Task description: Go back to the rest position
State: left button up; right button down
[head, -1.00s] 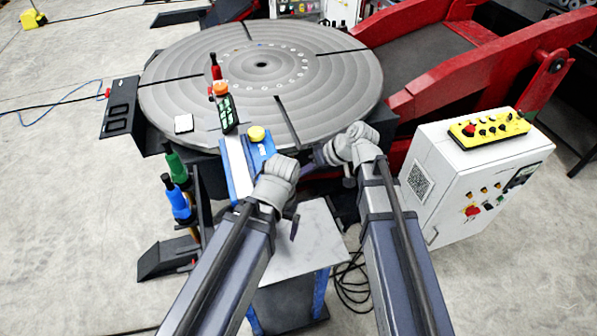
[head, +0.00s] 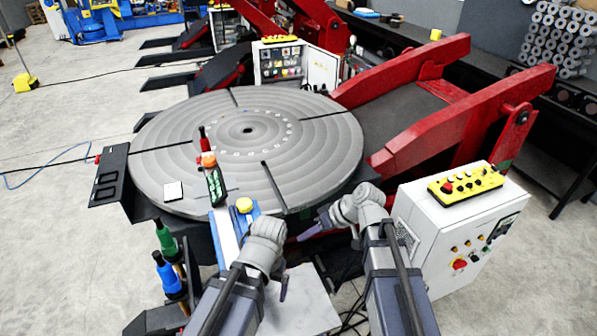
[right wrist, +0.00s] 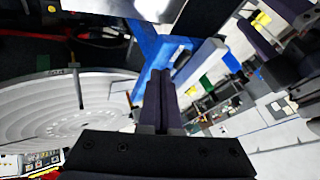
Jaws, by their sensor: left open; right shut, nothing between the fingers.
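In the head view my left gripper (head: 283,288) is the lower one, a small dark shape beside its grey wrist, over the pale top of a small stand (head: 305,305). It is open; little of it shows. My right gripper (head: 308,232) is above and right of it, pointing left, in front of the near rim of the big round grey table (head: 310,150). In the right wrist view the two dark fingers of my right gripper (right wrist: 160,100) are together with nothing between them.
A blue rail with a yellow knob (head: 244,205) stands just beyond my left wrist. A white control cabinet (head: 440,240) with a yellow pendant (head: 466,183) is close right of my right arm. Green and blue-handled tools (head: 167,275) stand at left. Red frame arms (head: 460,125) rise behind.

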jog(key=s+f+m+g+h+b, duration=0.1)
jog(key=s+f+h+b, duration=0.3)
jog(key=f+b, duration=0.7)
jog(key=s+f+m+g+h+b, duration=0.1)
jog(key=s+f+h+b, duration=0.4)
jog(key=f, duration=1.1)
jog(key=s+b, duration=0.3)
jog(key=b, duration=0.3)
jog(key=shift+s+d+m, duration=0.3)
jog(key=shift+s+d, duration=0.1)
